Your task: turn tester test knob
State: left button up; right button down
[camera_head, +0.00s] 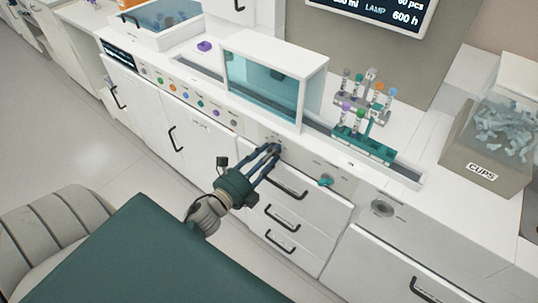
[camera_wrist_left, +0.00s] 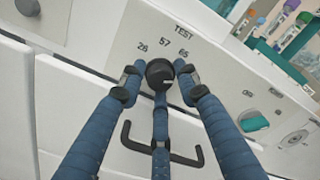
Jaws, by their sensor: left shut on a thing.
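The test knob (camera_wrist_left: 160,74) is a round black knob on the white front panel, under the word TEST and the marks 26, 57 and 65. My left gripper (camera_wrist_left: 158,80) has its blue fingers around the knob and is shut on it. In the head view my left gripper (camera_head: 271,150) reaches the panel below the glass-fronted tester box (camera_head: 262,85), and its fingers hide most of the knob. My right gripper is not in view.
A teal knob (camera_head: 326,181) sits to the right on the same panel. Drawers with black handles (camera_head: 283,219) lie below. A teal tube rack (camera_head: 364,147) stands on the track above. A bin marked CUPS (camera_head: 482,170) stands at right.

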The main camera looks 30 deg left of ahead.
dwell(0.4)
pick_arm(q)
jog(key=o, duration=1)
jog(key=s+a, duration=0.1)
jog(key=s, duration=1.1)
